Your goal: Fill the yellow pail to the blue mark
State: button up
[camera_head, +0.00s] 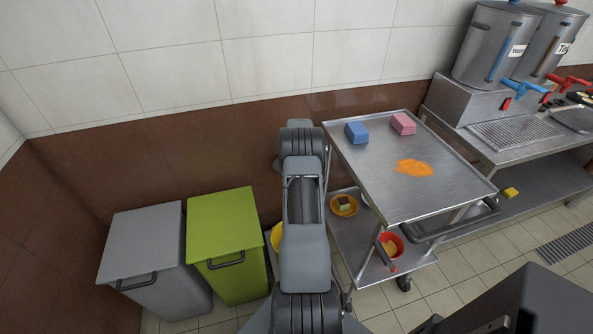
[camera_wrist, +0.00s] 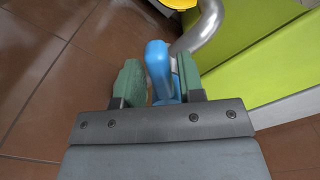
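A yellow object that looks like the pail (camera_head: 277,237) shows in the head view between the lime bin and my arm, mostly hidden. A yellow edge (camera_wrist: 180,4) also shows at the top of the wrist view. No blue mark is visible. In the wrist view the green fingers of my gripper (camera_wrist: 161,85) stand close on both sides of a blue handle (camera_wrist: 157,68) and look shut on it. A curved metal tube (camera_wrist: 203,28) shows just beyond the handle. My gripper is hidden behind my arm in the head view.
A lime bin (camera_head: 222,232) and a grey bin (camera_head: 150,250) stand at left. A steel cart (camera_head: 440,190) at right carries blue sponges (camera_head: 357,132), pink sponges (camera_head: 403,124) and an orange spill (camera_head: 414,167). Stockpots (camera_head: 497,45) with blue and red taps stand beyond it.

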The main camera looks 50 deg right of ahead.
jog(key=shift+o, duration=0.9)
notch_tip(320, 180, up, 14)
jog(key=shift+f, duration=0.1)
dwell(6.4)
